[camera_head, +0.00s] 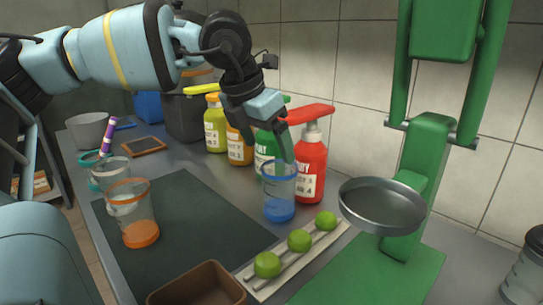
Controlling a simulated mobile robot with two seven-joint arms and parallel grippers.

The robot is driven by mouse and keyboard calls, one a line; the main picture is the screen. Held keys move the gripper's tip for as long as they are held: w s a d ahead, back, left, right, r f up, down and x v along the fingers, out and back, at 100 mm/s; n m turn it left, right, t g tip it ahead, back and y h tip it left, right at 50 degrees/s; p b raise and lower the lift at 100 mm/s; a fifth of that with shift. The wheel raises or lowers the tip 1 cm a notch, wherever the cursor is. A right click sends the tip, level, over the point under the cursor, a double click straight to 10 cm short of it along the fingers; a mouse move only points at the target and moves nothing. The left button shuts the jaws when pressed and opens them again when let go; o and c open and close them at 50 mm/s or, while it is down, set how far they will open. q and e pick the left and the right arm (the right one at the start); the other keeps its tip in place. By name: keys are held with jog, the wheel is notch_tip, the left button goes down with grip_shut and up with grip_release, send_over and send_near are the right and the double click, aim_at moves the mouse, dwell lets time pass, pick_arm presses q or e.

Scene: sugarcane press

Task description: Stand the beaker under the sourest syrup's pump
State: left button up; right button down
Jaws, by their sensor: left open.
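A clear beaker with a blue rim and blue base (280,205) stands upright on the counter, in front of the green and red bottles. My left gripper (270,148) is open and points down at the beaker's rim; I cannot tell whether it touches it. The pump bottles stand in a row: yellow (215,130), orange (238,150), green (265,148) and red (310,165). The red pump's nozzle points left. My gripper partly hides the orange and green bottles. The label print is too small to read surely. My right gripper is not in view.
Green fruits (299,240) lie on a striped rack in front of the beaker. A brown tray (195,287) is at the front. A green press with a metal pan (382,205) stands right.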

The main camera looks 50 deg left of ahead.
pick_arm(q)
jog(key=shift+v, duration=1.75)
jog(key=shift+f, duration=0.1)
